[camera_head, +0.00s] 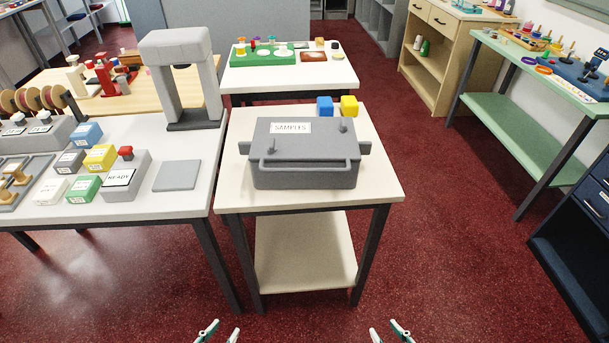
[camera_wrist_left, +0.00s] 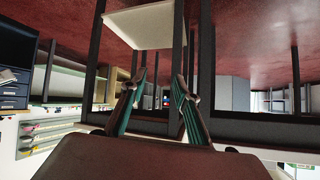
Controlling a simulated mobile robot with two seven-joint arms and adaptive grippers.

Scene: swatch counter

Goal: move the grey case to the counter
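The grey case (camera_head: 304,158) with a SAMPLES label sits closed on a small white-topped table (camera_head: 377,186). It has a bar handle along its front and a lug on each side. The counter is not named in view; a long white table (camera_head: 190,216) stands directly to the left. My left gripper (camera_head: 218,328) is at the bottom edge, in front of and below the case, open and empty. The left wrist view shows its two fingers (camera_wrist_left: 160,95) apart with nothing between them. My right gripper (camera_head: 391,330) is also at the bottom edge, open and empty.
A blue block (camera_head: 325,106) and a yellow block (camera_head: 349,106) stand behind the case. The left table holds a grey square pad (camera_head: 177,175), a READY box (camera_head: 121,180), several coloured boxes and a grey arch (camera_head: 184,75). The red floor in front is clear.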

